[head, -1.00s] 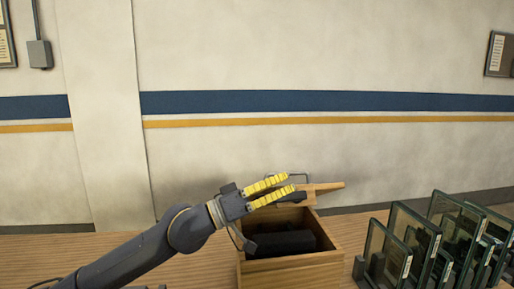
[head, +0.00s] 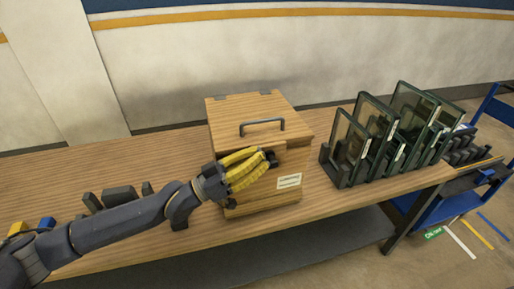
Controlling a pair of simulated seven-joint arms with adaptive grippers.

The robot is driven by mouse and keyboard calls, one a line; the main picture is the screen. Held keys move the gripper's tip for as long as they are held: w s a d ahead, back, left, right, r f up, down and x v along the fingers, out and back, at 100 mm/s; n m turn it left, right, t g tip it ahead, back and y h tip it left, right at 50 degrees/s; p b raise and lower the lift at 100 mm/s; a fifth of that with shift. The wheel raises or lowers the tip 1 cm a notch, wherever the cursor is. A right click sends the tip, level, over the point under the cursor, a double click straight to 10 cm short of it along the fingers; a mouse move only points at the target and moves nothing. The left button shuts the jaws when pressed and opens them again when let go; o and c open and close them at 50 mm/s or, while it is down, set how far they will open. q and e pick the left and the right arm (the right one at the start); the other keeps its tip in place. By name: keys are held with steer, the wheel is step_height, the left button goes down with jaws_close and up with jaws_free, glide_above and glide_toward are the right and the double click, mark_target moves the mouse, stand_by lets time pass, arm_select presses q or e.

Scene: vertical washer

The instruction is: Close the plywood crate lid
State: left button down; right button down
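The plywood crate (head: 262,190) stands on the wooden bench in the middle of the head view, with a white label on its front. Its lid (head: 228,117), with a dark bar handle (head: 262,126) on top, lies down over the opening and hides the inside. It looks flat or nearly so; I cannot tell whether it is fully seated. My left gripper (head: 269,159) is at the crate's front, just below the lid's front edge. Its yellow fingers lie close together with nothing visible between them; I cannot tell whether they are fully shut. My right gripper is not in view.
A rack of upright glass panels (head: 394,129) stands on the bench (head: 165,160) to the right of the crate. Several dark blocks (head: 119,195) lie at the left, near my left arm. A blue cart (head: 440,213) stands beyond the bench's right end.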

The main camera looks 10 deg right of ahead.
arm_select(q)
steer(key=shift+f, duration=0.3)
steer(key=shift+r, duration=0.15)
